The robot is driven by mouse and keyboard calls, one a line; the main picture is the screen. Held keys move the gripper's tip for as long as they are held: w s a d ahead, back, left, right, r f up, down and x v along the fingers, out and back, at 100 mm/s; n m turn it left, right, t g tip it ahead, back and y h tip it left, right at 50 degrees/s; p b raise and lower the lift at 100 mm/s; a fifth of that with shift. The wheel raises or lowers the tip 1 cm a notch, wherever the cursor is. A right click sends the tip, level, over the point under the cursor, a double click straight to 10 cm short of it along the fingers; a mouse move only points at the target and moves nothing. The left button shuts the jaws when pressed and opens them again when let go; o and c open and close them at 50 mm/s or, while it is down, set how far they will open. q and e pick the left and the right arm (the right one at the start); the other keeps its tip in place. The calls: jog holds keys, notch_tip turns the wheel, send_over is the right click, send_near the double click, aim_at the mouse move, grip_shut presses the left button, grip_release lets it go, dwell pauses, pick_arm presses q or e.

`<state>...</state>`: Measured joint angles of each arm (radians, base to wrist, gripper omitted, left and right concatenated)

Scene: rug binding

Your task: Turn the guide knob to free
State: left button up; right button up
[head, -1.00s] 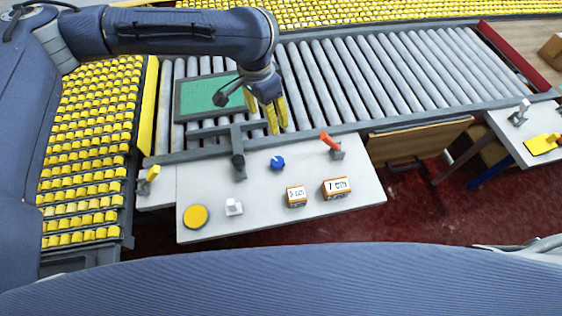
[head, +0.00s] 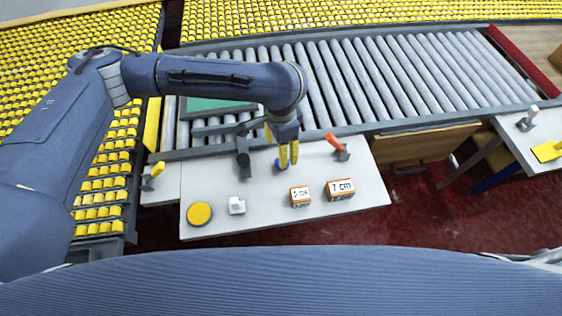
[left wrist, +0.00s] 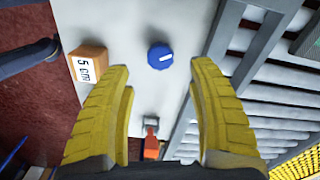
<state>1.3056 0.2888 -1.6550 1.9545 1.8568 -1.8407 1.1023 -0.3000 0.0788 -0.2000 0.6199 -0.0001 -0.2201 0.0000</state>
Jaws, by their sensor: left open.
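The blue guide knob (left wrist: 160,56) sits on the light panel. In the head view my left fingers partly hide the knob (head: 277,164). My left gripper (head: 289,162) points down at the panel, over the knob. In the left wrist view my left gripper (left wrist: 161,68) is open, with the knob between and just beyond the yellow fingertips. It holds nothing. The right gripper is not in view.
An orange-handled lever (head: 337,143) stands right of the knob. Two orange-and-white blocks, "5 cm" (head: 300,197) and "7 cm" (head: 340,190), lie in front. A dark post (head: 243,160) stands left. A yellow disc (head: 199,214) and white switch (head: 236,206) are front left.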

pick_arm(q)
jog(key=shift+f, duration=4)
grip_shut()
